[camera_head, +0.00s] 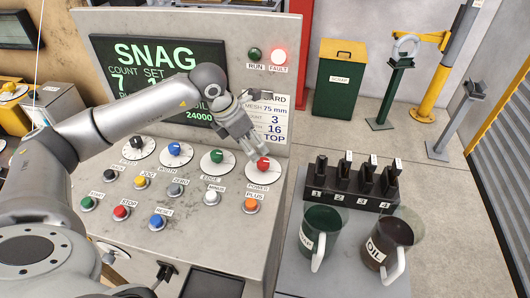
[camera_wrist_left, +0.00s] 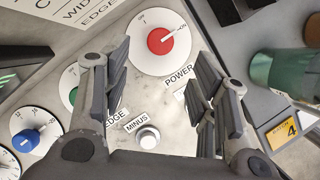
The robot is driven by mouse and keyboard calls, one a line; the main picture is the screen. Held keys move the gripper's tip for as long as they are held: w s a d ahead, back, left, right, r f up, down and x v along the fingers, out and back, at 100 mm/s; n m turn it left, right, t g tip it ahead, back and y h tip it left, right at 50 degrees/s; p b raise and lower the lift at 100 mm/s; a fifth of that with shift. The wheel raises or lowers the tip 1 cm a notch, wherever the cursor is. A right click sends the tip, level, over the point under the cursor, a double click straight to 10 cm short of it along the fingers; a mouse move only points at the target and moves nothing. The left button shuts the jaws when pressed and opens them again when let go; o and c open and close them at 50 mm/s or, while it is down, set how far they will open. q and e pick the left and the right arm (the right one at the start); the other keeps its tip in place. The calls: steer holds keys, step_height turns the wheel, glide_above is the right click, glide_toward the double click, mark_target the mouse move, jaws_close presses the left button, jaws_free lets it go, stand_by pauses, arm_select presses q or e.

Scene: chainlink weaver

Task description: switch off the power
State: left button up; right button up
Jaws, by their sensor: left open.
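The red POWER knob (camera_head: 263,163) sits on a white round dial at the right end of the upper knob row on the grey control panel (camera_head: 190,205). In the left wrist view the red knob (camera_wrist_left: 161,41) shows ahead, between and beyond the fingers. My left gripper (camera_head: 254,152) is just above and left of the knob, its fingers pointing down toward it. In the left wrist view the left gripper (camera_wrist_left: 155,85) is open and empty, its fingers spread wide. I cannot tell whether any finger touches the knob. My right gripper is not in view.
A green-lettered screen (camera_head: 150,65) shows SNAG, and the red FAULT lamp (camera_head: 278,55) glows. The green EDGE knob (camera_head: 217,157) and orange PLUS button (camera_head: 251,206) are close by. A numbered black rack (camera_head: 350,197) and two mugs, SWARF (camera_head: 322,225) and OIL (camera_head: 388,238), stand right.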

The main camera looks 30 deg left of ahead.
mark_target(262, 161)
arm_select(q)
steer(key=p+x, duration=0.1)
steer(key=x, duration=0.3)
steer(key=shift+d+f+p, duration=0.2)
steer(key=shift+f+p, duration=0.1)
steer(key=shift+f, duration=0.05)
steer(key=x, duration=0.3)
steer(key=shift+w+f+p, duration=0.15)
steer(key=shift+w+p, duration=0.05)
steer(key=shift+p, duration=0.2)
steer(key=shift+f, duration=0.25)
